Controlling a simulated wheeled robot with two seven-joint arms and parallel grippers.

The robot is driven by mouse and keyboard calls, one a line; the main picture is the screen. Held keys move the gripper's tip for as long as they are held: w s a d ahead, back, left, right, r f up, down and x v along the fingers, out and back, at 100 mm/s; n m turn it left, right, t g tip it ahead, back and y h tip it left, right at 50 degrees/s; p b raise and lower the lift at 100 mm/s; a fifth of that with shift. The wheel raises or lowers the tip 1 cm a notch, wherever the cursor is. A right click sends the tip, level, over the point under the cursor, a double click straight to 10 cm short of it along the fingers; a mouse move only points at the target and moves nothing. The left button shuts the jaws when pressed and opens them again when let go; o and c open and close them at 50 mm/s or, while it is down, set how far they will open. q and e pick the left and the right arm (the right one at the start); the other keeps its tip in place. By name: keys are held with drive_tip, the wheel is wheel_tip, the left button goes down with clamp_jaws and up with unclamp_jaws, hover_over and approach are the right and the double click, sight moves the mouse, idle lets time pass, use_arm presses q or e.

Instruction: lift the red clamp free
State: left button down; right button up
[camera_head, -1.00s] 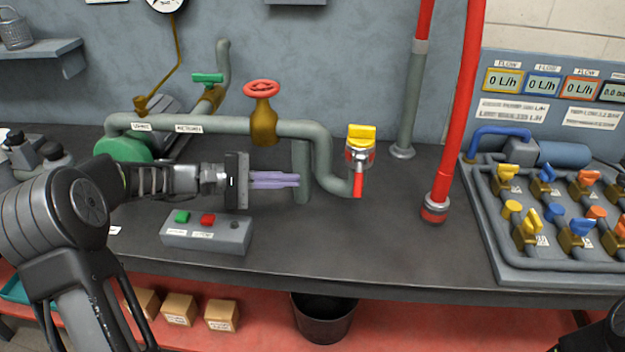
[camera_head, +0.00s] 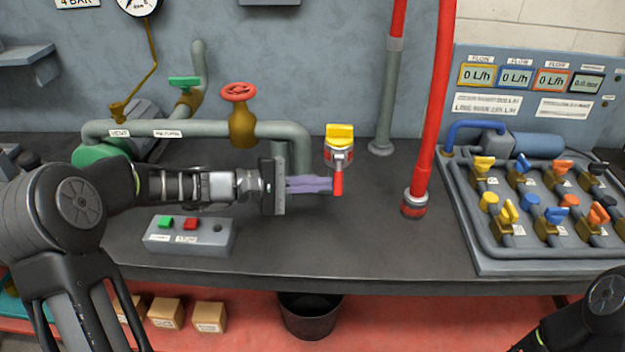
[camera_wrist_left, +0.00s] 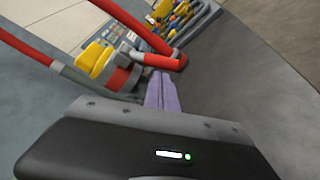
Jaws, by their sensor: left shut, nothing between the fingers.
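I take these red parts to be the clamp. In the left wrist view the red collar (camera_wrist_left: 122,78) and the red piece (camera_wrist_left: 158,60) show just beyond my fingers. My left gripper (camera_head: 326,185) is shut and empty, its purple fingers pointing right at the hanging red piece. The tips are very close to it; I cannot tell if they touch. My right gripper is out of view.
A red handwheel valve (camera_head: 240,92) rises behind my left arm. A tall red pipe (camera_head: 432,110) stands to the right, and a valve panel (camera_head: 500,245) lies farther right. A button box (camera_head: 190,238) sits below my left wrist.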

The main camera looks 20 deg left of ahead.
use_arm(q)
drive_tip(key=shift+r, duration=0.1)
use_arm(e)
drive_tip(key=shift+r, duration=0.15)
use_arm(q)
drive_tip(key=shift+s+p, duration=0.15)
drive_tip(key=shift+p, duration=0.25)
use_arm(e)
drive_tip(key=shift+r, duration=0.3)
